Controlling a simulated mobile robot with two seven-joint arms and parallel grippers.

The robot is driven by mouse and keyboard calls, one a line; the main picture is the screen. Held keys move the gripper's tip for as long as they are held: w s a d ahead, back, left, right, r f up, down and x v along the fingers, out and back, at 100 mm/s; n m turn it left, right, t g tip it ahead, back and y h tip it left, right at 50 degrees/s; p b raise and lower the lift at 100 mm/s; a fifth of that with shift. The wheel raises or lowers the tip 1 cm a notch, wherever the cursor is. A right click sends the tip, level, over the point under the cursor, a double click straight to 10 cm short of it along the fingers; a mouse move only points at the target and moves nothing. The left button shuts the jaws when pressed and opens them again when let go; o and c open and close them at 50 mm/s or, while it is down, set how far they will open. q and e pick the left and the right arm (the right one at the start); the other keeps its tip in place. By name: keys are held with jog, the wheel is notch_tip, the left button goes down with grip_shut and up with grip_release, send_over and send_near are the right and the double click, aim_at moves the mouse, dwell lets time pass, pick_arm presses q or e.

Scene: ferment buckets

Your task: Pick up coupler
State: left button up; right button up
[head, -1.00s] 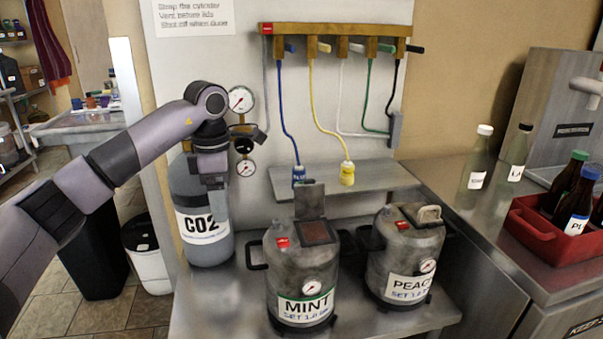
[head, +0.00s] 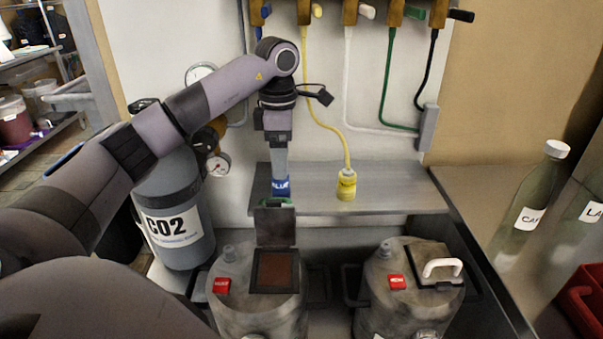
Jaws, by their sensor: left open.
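A blue coupler (head: 281,187) with a label on its side stands upright on the grey wall shelf (head: 400,198). A yellow coupler (head: 346,187) stands on the shelf to its right, on the end of a yellow hose. My left gripper (head: 280,172) points down directly over the blue coupler, its fingers at the coupler's top. It is open. Whether the fingers touch the coupler cannot be told. The blue hose is mostly hidden behind my left arm. My right gripper is not in view.
Below the shelf stand two metal kegs; the left keg (head: 235,262) has its hatch lid (head: 275,227) raised in front of the shelf. The right keg (head: 375,290) has a closed hatch. The CO2 cylinder (head: 172,190) with gauges stands left. Bottles (head: 530,205) stand on the right counter.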

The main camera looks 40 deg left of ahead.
aim_at(282, 183)
pick_arm(q)
jog(key=shift+w, duration=0.3)
jog(key=shift+f, duration=0.25)
jog(key=shift+s+f, duration=0.25)
jog(key=shift+f, duration=0.9)
jog(key=shift+s+f+p, duration=0.15)
jog(key=shift+f+p, duration=0.15)
jog(key=shift+f, duration=1.85)
jog(key=c, duration=1.2)
